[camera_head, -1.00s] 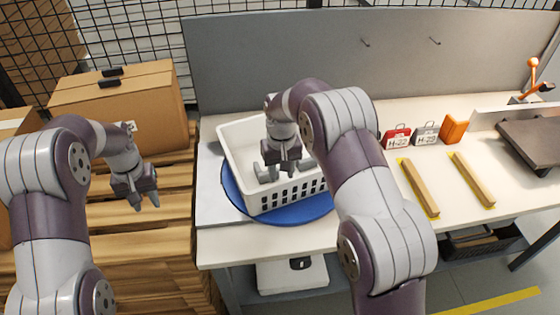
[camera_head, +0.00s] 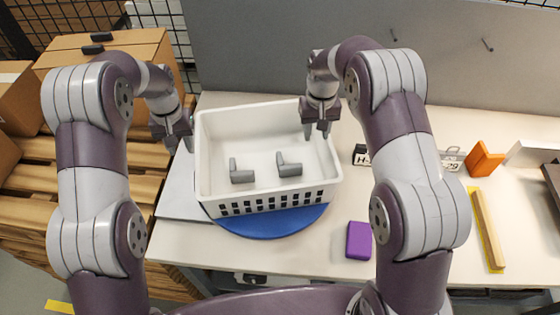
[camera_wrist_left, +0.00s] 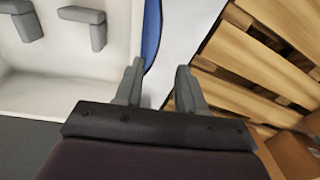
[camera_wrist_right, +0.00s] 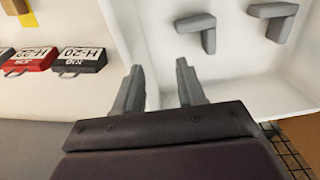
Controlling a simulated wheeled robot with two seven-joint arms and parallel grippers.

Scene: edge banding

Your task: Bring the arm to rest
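My left gripper (camera_head: 178,140) hangs at the left side of the white basket, by the table's left edge. In the left wrist view its fingers (camera_wrist_left: 157,88) are apart with nothing between them. My right gripper (camera_head: 317,131) hangs over the right rim of the basket. In the right wrist view its fingers (camera_wrist_right: 160,85) are apart and empty. Both arms are bent and raised. The white basket (camera_head: 270,205) sits on a blue disc (camera_head: 270,226) and holds two grey L-shaped parts (camera_head: 242,176), (camera_head: 289,169), which lie apart on its floor.
A purple block (camera_head: 359,240) lies at the table's front. Labelled tags, including a red one (camera_wrist_right: 30,61), an orange piece (camera_head: 484,158) and a wooden strip (camera_head: 488,229) are to the right. Cardboard boxes (camera_head: 70,65) sit on pallets at left. A grey panel (camera_head: 270,50) stands behind.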

